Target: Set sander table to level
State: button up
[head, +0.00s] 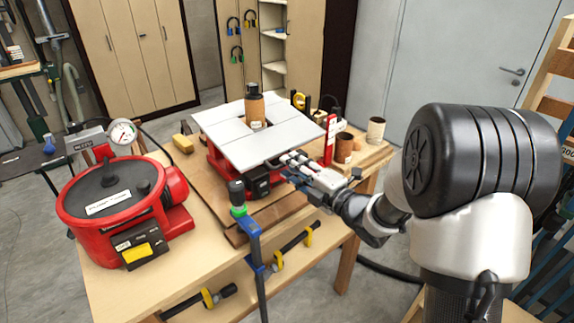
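The spindle sander has a red and black base (262,184) and a pale grey split table (222,133) on top. A brown sanding drum with a dark cap (254,105) stands up through the middle of the table. The table sits apart from the base at its left side and looks tilted, but I cannot tell by how much. My gripper (287,170) is at the front right of the sander, close to the table's front edge. Its fingertips are small and partly overlap the sander, so contact and opening are unclear.
The sander stands on a brown board on a wooden workbench (112,275). A red vacuum pot with a gauge (113,190) is at the left. A clamp (250,235) rises at the front edge. Sanding sleeves (344,147) and a red-white upright piece (330,139) stand right of the sander.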

jog(key=shift+x, duration=1.45)
grip_shut()
jog(key=shift+r, duration=0.1)
